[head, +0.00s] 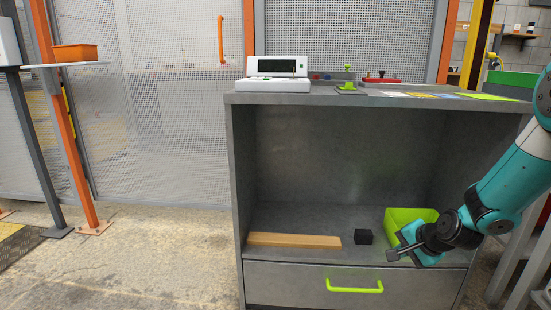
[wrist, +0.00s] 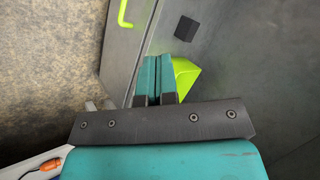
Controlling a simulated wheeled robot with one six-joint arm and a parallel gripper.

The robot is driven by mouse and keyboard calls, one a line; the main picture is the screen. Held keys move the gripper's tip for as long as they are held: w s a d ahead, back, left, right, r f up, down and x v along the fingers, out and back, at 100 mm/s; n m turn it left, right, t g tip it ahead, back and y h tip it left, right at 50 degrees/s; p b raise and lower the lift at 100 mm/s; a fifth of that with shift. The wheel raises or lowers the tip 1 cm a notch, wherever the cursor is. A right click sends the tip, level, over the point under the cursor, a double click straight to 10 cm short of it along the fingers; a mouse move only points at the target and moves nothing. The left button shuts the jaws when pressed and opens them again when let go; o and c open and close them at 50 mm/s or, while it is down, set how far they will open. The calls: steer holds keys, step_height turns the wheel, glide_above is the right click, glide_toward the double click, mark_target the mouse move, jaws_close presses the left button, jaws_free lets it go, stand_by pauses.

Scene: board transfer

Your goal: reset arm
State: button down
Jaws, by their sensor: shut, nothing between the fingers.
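My gripper (head: 411,240) is low at the right of the cabinet's open bay, in front of the green bin (head: 398,216). In the wrist view my gripper's two teal fingers (wrist: 155,62) are together, shut with nothing between them. The green bin (wrist: 186,74) shows just behind and right of the fingers there, partly hidden by them. My arm comes in from the right edge of the head view. I cannot tell whether the gripper touches the bin.
A wooden board (head: 294,241) and a black cube (head: 363,237) lie on the grey cabinet's (head: 237,165) lower shelf. The drawer below has a green handle (head: 354,287). A white device (head: 276,76) and a red-topped item (head: 381,78) stand on the cabinet top.

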steer(key=s+a+r+n+g+y, duration=0.2)
steer(key=s+a+r+n, duration=0.4)
steer(key=a+r, duration=0.4)
steer(key=s+a+r+n+g+p, duration=0.1)
steer(key=s+a+r+n+g, duration=0.2)
steer(key=s, duration=0.6)
steer(key=s+a+r+n+g+p, duration=0.1)
steer(key=s+a+r+n, duration=0.1)
steer(key=s+r+n, duration=0.55)
steer(key=s+a+r+n+g+p, duration=0.1)
steer(key=s+a+r+n, duration=0.15)
steer(key=s, duration=0.75)
step_height(320, 180, up, 37)
steer(key=p, duration=3.8)
steer(key=shift+w+a+r, duration=0.2)
